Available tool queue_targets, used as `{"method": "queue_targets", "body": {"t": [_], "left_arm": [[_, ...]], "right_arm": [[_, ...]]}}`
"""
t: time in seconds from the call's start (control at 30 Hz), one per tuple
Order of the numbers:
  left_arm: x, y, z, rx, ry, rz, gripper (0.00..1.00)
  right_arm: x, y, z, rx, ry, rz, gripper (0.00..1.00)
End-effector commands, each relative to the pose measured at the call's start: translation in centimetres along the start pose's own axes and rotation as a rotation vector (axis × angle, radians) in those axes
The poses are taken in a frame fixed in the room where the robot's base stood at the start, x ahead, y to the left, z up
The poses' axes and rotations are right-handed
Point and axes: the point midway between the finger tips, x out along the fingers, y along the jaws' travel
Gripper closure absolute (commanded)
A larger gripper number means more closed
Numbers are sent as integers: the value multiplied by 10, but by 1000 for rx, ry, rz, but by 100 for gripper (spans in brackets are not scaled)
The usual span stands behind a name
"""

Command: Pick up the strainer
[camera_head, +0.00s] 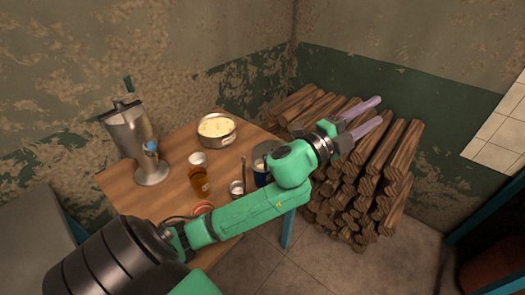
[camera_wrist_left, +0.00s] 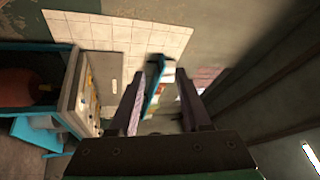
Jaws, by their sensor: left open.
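A small round metal piece with a thin dark upright handle (camera_head: 237,187), which looks like the strainer, is near the right side of the wooden table in the head view. I cannot make out any mesh. My left arm reaches across the front of the table. My left gripper (camera_head: 381,109) is open and empty, beyond the table's right side, over the stacked logs and well away from the strainer. Its two fingers also show in the left wrist view (camera_wrist_left: 160,84), with nothing between them. The strainer is not in the wrist view. My right gripper is not in view.
On the wooden table (camera_head: 172,148) stand a tall metal dispenser (camera_head: 132,137), a pan with pale contents (camera_head: 217,128), a white cup (camera_head: 198,161), an amber jar (camera_head: 200,182) and a blue-and-white container (camera_head: 261,178), partly hidden by my arm. Stacked logs (camera_head: 365,190) lie right.

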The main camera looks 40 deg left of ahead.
Motion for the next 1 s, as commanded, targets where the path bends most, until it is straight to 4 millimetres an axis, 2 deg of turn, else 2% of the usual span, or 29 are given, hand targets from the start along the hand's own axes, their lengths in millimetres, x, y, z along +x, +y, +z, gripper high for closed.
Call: {"method": "queue_targets", "body": {"t": [0.03, 0.1, 0.17, 0.2, 0.27, 0.33, 0.4, 0.43, 0.5, 0.53, 0.6, 0.67, 0.87, 1.0], "left_arm": [[12, -22, -38, 203, 193, -39, 52], [12, -25, -88, 519, 488, -41, 52], [1, -10, -107, 793, 723, 22, 52], [-10, 5, -104, 966, 862, 99, 52], [-30, 23, -76, 1200, 1040, 271, 52], [-61, 28, -17, 1400, 1191, 547, 52], [-97, 10, 46, 1494, 1271, 852, 52], [-114, -1, 70, 1503, 1288, 974, 52], [-149, -29, 109, 1480, 1302, 1204, 52], [-162, -39, 120, 1460, 1301, 1277, 52], [-183, -54, 134, 1417, 1301, 1388, 52], [-192, -54, 140, 1397, 1304, 1428, 52], [-202, -2, 152, 1390, 1311, 1432, 52], [-204, 19, 157, 1391, 1309, 1435, 52]], "right_arm": [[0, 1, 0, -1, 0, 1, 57], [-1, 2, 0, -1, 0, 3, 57], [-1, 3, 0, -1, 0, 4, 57], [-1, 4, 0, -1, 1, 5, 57], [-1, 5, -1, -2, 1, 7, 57], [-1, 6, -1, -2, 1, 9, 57], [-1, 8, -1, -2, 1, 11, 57], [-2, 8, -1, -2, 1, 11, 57], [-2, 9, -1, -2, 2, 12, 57], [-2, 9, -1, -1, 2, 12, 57], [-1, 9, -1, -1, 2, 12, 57], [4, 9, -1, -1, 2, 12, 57], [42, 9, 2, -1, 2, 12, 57], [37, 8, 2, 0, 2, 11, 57]]}}
